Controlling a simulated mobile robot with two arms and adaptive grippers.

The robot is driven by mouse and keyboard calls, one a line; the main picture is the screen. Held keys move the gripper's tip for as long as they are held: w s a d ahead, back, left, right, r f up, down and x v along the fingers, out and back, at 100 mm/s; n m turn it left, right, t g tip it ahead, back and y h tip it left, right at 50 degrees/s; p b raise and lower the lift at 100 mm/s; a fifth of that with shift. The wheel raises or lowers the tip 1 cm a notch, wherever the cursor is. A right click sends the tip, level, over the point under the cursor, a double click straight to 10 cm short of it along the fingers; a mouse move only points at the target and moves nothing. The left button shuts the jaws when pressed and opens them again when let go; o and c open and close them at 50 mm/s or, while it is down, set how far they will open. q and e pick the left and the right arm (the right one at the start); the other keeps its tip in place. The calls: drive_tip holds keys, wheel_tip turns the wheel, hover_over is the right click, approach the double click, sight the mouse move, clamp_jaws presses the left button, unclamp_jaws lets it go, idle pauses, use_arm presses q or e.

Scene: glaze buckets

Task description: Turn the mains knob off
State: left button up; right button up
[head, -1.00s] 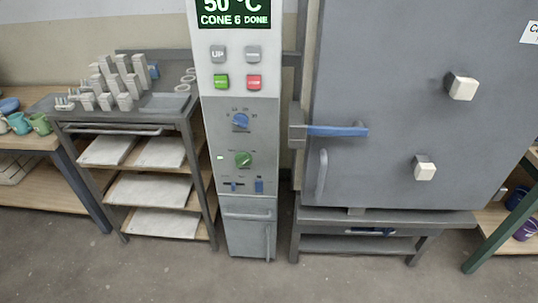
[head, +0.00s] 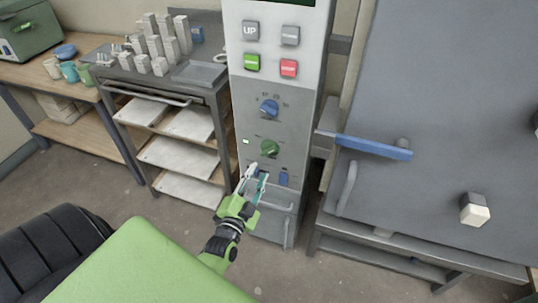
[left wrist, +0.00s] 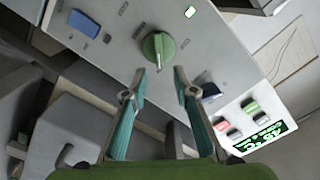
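The green knob (head: 269,147) is on the grey lower panel of the control cabinet, below a blue knob (head: 269,108). Its label is too small to read. A small light (head: 246,141) left of it glows green. My left gripper (head: 257,172) is just below the green knob. In the left wrist view my left gripper (left wrist: 161,74) is open and empty, its fingertips apart. There the green knob (left wrist: 158,48) lies just beyond the gap, with its pale pointer mark toward the gripper. I see no contact. My right gripper is out of view.
A blue switch (head: 284,179) sits right of my gripper. A kiln door (head: 445,110) with a blue handle (head: 375,147) stands to the right. A shelf rack (head: 165,105) stands left of the cabinet. Green and red buttons (head: 289,68) are higher up.

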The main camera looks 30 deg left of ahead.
sight(269, 152)
use_arm(q)
drive_tip(key=x, duration=0.8)
drive_tip(key=shift+d, duration=0.15)
drive_tip(key=shift+w, duration=0.5)
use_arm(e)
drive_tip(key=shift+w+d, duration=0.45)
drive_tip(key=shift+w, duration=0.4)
use_arm(q)
clamp_jaws()
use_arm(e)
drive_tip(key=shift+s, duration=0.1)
